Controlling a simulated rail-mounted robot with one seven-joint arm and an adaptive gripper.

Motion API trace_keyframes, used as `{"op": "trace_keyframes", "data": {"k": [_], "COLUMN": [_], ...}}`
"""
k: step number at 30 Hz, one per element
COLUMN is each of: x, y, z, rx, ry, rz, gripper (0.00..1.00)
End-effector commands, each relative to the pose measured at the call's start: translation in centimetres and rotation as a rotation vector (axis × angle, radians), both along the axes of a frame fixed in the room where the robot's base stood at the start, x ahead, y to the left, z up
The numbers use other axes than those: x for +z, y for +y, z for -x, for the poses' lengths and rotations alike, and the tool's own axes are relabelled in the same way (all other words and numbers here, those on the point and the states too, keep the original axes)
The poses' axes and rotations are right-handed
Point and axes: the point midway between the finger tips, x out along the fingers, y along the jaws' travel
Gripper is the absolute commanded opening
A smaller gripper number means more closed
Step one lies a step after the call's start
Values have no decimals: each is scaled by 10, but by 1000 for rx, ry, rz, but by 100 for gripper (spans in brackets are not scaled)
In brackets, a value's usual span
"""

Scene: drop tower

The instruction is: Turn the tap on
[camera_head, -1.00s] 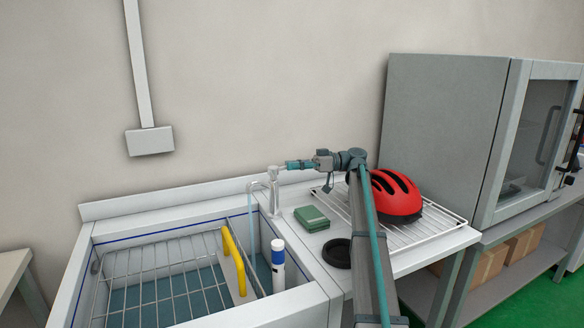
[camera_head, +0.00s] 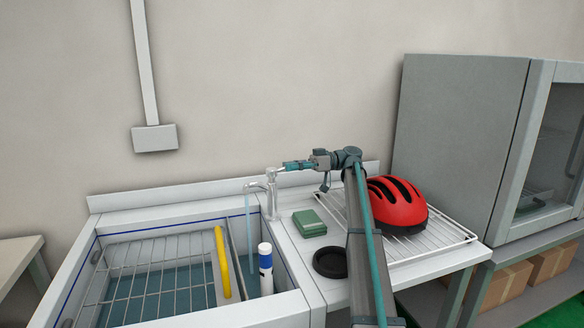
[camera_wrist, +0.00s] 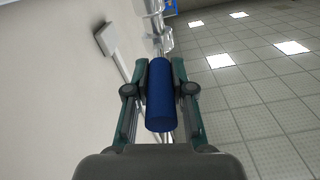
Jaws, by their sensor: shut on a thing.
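The silver tap (camera_head: 271,195) stands at the back right corner of the sink, its spout pointing left. A pale blue stream of water (camera_head: 250,218) falls from the spout into the sink. My gripper (camera_head: 292,166) is at the tap's top, reaching in from the right. In the wrist view, my gripper (camera_wrist: 160,95) is shut on a blue cylindrical handle (camera_wrist: 160,95), one finger on each side. Shiny metal parts of the tap (camera_wrist: 157,28) show beyond it. In the head view the fingers mostly hide the handle.
The sink (camera_head: 215,319) holds a wire rack (camera_head: 150,275), a yellow bar (camera_head: 222,262) and a white-and-blue cylinder (camera_head: 265,268). Right of it are a green box (camera_head: 309,222), a black ring (camera_head: 330,262) and a red helmet (camera_head: 398,205) on a white rack (camera_head: 455,232). A grey cabinet (camera_head: 455,140) stands behind right.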

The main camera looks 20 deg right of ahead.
Motion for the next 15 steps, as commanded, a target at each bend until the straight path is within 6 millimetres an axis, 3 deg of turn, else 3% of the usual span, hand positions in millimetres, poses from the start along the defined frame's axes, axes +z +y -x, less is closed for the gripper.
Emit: {"op": "trace_keyframes", "data": {"k": [2,3,7,15], "x": [1,1,1,1], "y": [0,0,0,0], "z": [-1,-1,-1,-1], "rx": [-2,-2,-2,-1], "ry": [-1,-1,-1,-1], "rz": [-2,-2,-2,-1], "gripper": [0,28,48,48]}}
